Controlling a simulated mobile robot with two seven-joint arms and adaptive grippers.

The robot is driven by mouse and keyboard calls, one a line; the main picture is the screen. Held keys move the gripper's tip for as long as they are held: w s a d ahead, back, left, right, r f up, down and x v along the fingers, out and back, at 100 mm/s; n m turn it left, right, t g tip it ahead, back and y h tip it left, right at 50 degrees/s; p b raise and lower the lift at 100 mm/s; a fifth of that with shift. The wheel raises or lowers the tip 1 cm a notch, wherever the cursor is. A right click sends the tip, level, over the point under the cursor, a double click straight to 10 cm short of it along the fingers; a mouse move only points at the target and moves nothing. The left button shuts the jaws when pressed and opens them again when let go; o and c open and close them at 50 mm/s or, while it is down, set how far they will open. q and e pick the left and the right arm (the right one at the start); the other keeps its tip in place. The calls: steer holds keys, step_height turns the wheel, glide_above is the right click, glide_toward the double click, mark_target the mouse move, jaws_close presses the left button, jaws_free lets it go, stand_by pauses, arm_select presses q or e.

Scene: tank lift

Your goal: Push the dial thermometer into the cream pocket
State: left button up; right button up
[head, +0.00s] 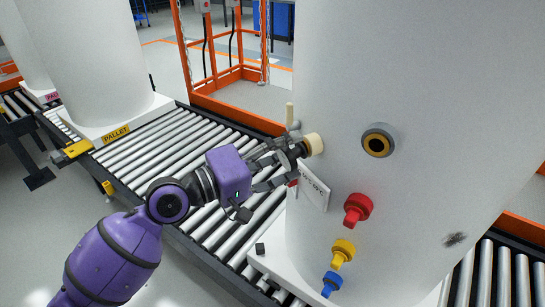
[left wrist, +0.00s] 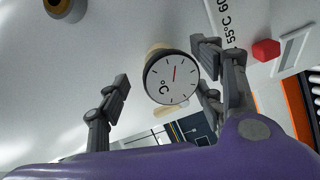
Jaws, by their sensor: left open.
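The dial thermometer (left wrist: 173,78) shows its white face with a red needle in the left wrist view. In the head view its dark rim (head: 298,150) shows at the cream pocket (head: 314,144) on the white tank. The cream pocket also shows behind the dial in the left wrist view (left wrist: 157,48). The dial sits against or very near the pocket; how deep its stem is in is hidden. My left gripper (head: 279,163) is open, with its fingers on both sides of the dial in the left wrist view (left wrist: 160,83). My right gripper is not in view.
The white tank (head: 440,90) carries a grey-and-orange port (head: 379,140) and red (head: 358,208), yellow (head: 342,251) and blue (head: 332,283) fittings. A white label plate (head: 313,189) is close below my gripper. A roller conveyor (head: 150,154) runs behind my arm.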

arm_select(q)
steer(key=v, duration=1.1)
steer(key=shift+s+a, duration=0.25)
steer(key=shift+a, duration=0.1)
